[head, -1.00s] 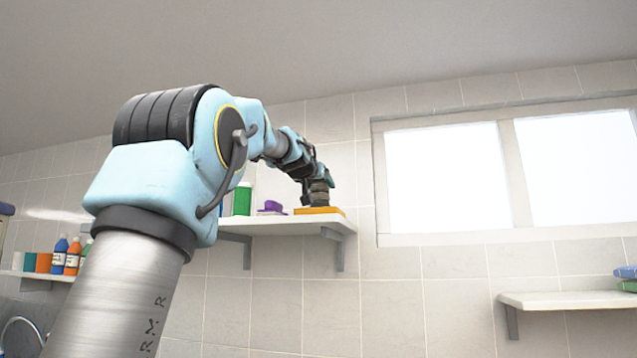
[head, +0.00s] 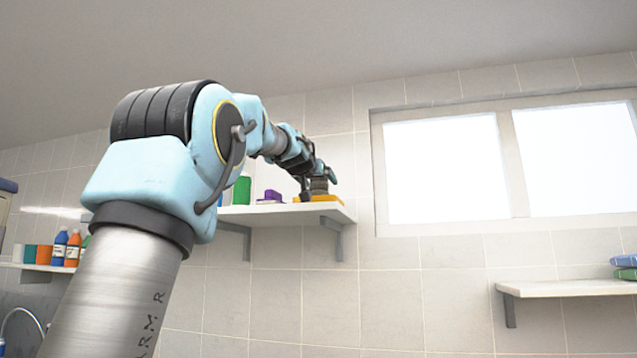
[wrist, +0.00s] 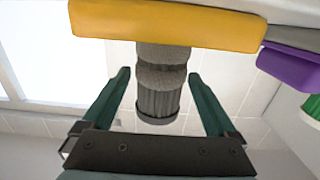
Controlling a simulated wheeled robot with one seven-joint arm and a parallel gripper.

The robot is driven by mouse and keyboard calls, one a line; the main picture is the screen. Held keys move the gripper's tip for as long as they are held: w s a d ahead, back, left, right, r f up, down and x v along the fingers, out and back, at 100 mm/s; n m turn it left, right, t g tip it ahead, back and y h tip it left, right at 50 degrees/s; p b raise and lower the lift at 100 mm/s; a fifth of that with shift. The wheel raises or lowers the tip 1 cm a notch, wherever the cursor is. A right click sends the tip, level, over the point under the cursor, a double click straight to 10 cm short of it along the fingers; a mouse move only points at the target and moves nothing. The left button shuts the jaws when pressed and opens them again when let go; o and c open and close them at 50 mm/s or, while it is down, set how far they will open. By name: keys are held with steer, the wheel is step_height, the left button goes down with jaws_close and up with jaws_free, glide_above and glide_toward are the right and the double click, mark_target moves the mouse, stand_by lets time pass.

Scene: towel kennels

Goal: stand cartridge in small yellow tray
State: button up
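The small yellow tray (head: 326,198) lies on the wall shelf near its right end. In the wrist view, which looks upside down, the tray (wrist: 165,27) spans the top. The grey ribbed cartridge (wrist: 160,100) appears upright with its far end at the tray; whether it rests inside is hidden by the tray's edge. It shows small in the head view (head: 319,185). My gripper (wrist: 158,74) has its two green fingers spread on either side of the cartridge, with gaps visible on both sides. The fingers look open and hold nothing.
The white shelf (head: 285,215) also bears a purple object (head: 271,196) and a green bottle (head: 242,190) left of the tray. A lower shelf at far left holds several bottles. A window (head: 445,175) is to the right, with another shelf (head: 570,288) below it.

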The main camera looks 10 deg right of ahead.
steer(key=shift+o, duration=0.3)
steer(key=shift+s+a+f+b, duration=0.1)
steer(key=shift+s+a+b, duration=0.1)
steer(key=shift+s+b, duration=0.25)
steer(key=b+v, duration=0.4)
steer(key=v, duration=0.5)
steer(key=shift+s+a, duration=0.25)
steer(key=shift+s, duration=0.1)
